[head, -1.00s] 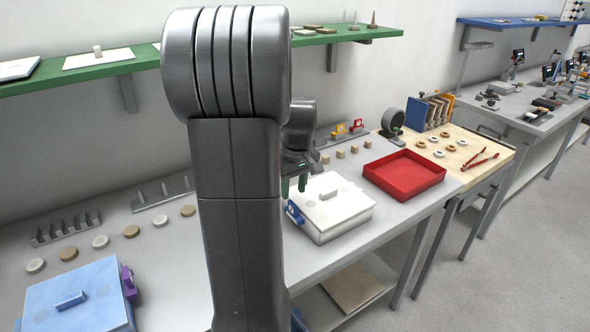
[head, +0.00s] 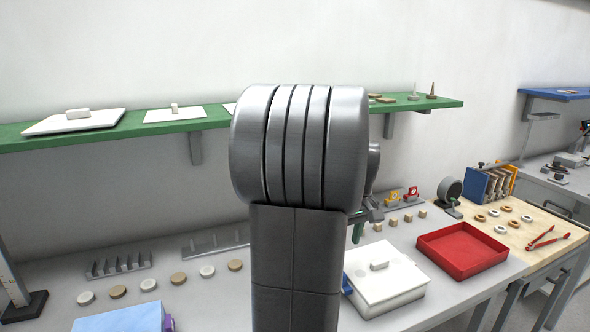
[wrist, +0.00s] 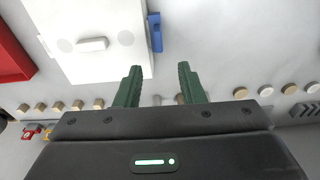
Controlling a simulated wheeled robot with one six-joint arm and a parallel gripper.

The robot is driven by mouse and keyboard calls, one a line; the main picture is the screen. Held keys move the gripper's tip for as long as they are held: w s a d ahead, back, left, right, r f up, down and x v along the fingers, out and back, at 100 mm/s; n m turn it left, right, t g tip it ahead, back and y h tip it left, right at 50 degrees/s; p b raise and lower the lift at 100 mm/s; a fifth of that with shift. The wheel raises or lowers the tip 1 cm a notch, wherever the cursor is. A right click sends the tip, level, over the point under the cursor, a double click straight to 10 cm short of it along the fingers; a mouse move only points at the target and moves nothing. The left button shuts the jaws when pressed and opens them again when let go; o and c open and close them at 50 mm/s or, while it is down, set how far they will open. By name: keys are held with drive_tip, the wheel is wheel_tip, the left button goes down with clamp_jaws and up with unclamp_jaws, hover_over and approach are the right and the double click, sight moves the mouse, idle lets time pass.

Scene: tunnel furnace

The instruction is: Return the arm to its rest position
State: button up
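My gripper (wrist: 157,88) is open in the wrist view, its two green fingers apart with nothing held between them. It hangs above the bench, close to the edge of a white box with a lid and handle (wrist: 112,62). In the head view my arm stands large in the middle and hides most of the gripper (head: 358,232); only a bit of green shows beside the arm. The white box (head: 393,293) there lies just right of and below it.
A red tray (head: 462,268) and red tongs (head: 546,238) lie to the right. A blue box (head: 115,320) and several round discs (head: 178,279) are at left. A green shelf (head: 215,119) runs behind my arm. Small blocks (head: 408,216) stand near the wall.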

drive_tip(key=f, duration=0.4)
drive_tip(key=w+f, duration=0.1)
drive_tip(key=f, duration=0.7)
drive_tip(key=shift+w+a, duration=0.25)
drive_tip(key=shift+s+r, duration=0.1)
